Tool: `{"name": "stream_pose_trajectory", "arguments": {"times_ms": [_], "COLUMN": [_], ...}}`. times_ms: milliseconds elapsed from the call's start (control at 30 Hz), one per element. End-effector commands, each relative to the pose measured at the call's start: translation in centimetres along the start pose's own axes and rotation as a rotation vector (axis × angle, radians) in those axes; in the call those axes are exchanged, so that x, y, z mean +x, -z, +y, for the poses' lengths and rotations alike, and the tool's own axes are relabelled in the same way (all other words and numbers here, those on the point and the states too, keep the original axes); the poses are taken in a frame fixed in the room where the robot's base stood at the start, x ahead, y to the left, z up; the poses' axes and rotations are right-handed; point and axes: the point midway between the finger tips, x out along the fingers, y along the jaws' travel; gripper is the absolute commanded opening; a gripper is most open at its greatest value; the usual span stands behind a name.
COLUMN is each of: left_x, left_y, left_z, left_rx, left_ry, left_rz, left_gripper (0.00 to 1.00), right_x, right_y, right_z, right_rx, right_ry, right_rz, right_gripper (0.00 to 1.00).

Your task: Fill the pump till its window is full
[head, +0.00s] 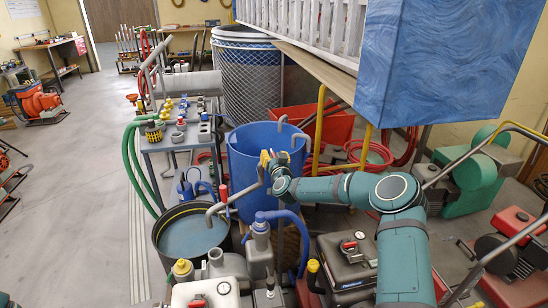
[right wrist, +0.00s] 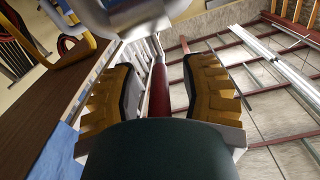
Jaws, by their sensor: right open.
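A grey pump body (head: 262,237) with a blue cap and blue hose stands at the lower middle of the head view, beside a black tub of water (head: 192,236). A bent grey pipe (head: 213,213) reaches over the tub, with a small red part (head: 223,194) beside it. I cannot make out the pump's window. My right gripper (head: 266,160) has yellow fingers and is in front of the blue barrel (head: 240,158), above the pump. My left gripper is not visible.
A cart (head: 170,140) with several small bottles and caps stands left of the barrel. Machines with a red-handled dark cover (head: 345,262) crowd the lower right. A blue block and white railing (head: 300,20) hang at upper right. Open floor (head: 80,190) lies left.

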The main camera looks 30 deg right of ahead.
Motion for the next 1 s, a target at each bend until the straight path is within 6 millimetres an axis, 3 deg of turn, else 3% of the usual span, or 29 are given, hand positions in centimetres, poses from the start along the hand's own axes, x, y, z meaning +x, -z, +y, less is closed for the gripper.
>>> {"name": "stream_pose_trajectory", "arguments": {"times_ms": [33, 100, 567, 1000], "left_x": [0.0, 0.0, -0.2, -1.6], "left_y": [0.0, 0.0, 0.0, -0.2], "left_z": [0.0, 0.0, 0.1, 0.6], "left_rx": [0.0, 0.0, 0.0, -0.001], "left_ry": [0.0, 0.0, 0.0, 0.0], "left_rz": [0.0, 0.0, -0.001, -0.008], "left_gripper": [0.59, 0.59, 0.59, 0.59], "right_x": [0.0, 0.0, 0.0, 0.2], "right_y": [0.0, 0.0, 0.2, 0.2], "right_z": [0.0, 0.0, -0.2, -1.6], "right_rx": [0.0, 0.0, -0.001, -0.002], "right_ry": [0.0, 0.0, -0.024, -0.302], "right_rz": [0.0, 0.0, 0.007, 0.067], "right_gripper": [0.24, 0.0, 0.0, 0.0]}}
